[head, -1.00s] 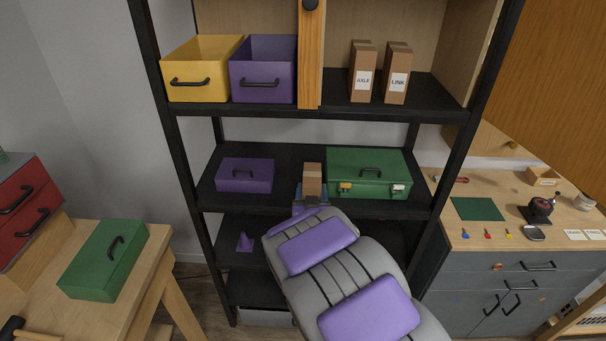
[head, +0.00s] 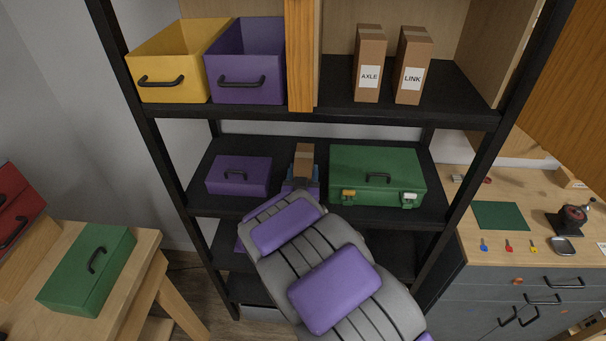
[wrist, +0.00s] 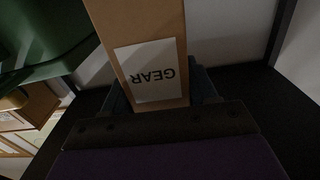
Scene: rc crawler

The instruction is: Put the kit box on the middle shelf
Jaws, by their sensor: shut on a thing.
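The kit box is a slim brown carton (head: 304,158). In the wrist view the carton (wrist: 148,40) bears a white label reading GEAR, upside down there. My gripper (head: 303,178) is shut on it, with its jaws mostly hidden behind my purple and grey arm in the head view. In the wrist view my gripper (wrist: 160,98) has a finger on each side of the carton. The carton is at the middle shelf (head: 231,203), between a purple case and a green case. I cannot tell whether its base touches the shelf.
The purple case (head: 238,177) is left of the carton, the green case (head: 377,160) close on its right. Above stand a yellow bin (head: 170,65), a purple bin (head: 245,65), and AXLE (head: 369,55) and LINK (head: 412,55) cartons. Black posts frame the shelves.

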